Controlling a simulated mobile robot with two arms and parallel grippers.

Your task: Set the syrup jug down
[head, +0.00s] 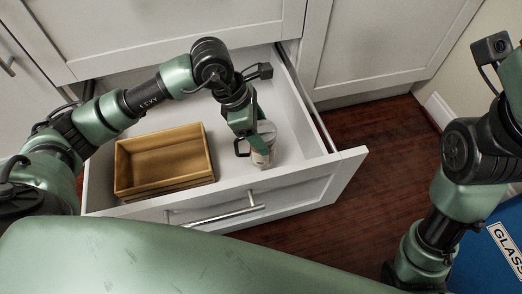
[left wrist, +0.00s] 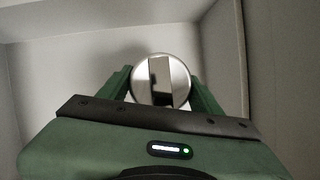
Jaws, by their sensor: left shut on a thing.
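The syrup jug (head: 261,157) is a small pale container with a dark handle, inside the open white drawer at its right part. My left gripper (head: 250,138) reaches down from above and is shut on the jug. In the left wrist view the jug's round shiny metal lid (left wrist: 160,80) sits between the two green fingers of the left gripper (left wrist: 160,92). I cannot tell whether the jug's base touches the drawer floor. Of my right arm, links show at the right of the head view; its gripper is not in view.
A tan open box (head: 160,188) stands empty in the drawer, left of the jug. The drawer's front panel (head: 290,190) with a metal handle is near. A blue bin (head: 492,250) with a printed label is at lower right. Bare wooden floor (head: 375,135) lies right of the drawer.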

